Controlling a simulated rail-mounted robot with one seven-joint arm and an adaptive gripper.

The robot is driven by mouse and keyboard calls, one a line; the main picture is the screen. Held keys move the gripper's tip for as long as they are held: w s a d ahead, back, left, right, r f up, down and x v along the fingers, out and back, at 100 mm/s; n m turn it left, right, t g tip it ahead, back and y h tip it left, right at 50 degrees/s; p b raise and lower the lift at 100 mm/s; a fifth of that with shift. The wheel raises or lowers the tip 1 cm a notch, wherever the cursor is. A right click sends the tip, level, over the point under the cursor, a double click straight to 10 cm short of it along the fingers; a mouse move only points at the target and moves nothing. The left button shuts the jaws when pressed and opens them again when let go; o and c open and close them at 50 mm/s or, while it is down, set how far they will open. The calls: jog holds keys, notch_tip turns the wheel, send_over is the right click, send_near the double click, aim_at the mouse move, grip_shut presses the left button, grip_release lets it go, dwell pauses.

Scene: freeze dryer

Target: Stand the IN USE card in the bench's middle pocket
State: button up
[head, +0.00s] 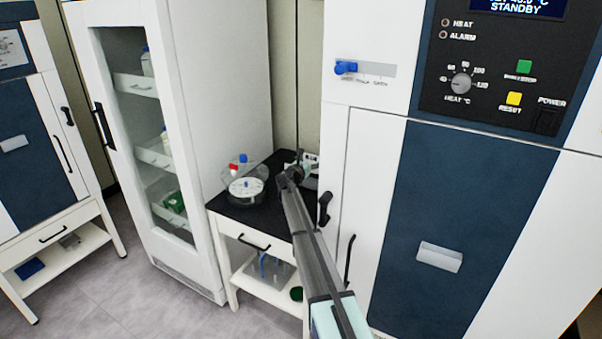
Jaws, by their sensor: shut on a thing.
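My gripper (292,173) is over the back right of the black-topped bench (228,216). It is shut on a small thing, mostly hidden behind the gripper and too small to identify. A pale object (311,160) shows just behind and right of the gripper at the bench's back. I cannot tell whether it is a card or a pocket holder. No IN USE lettering is readable, and the bench's middle pocket cannot be made out.
A round white-topped item (246,189) and red- and blue-capped items stand on the bench to the left. A tall glass-door cabinet (222,110) is left of the bench. The freeze dryer (345,210), with a black handle (324,207), is close on the right.

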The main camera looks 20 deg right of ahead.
jog(key=shift+r+x, duration=0.25)
jog(key=shift+x, duration=0.85)
jog(key=shift+s+f, duration=0.1)
jog(key=shift+f, duration=0.1)
notch_tip(320, 180, down, 4)
jog(key=shift+r+b, duration=0.25)
jog(key=shift+b, duration=0.6)
jog(key=shift+f+b, duration=0.45)
jog(key=shift+f, duration=0.05)
jog(key=shift+f, duration=0.1)
jog(key=shift+f+b, duration=1.75)
jog(key=shift+f, duration=0.4)
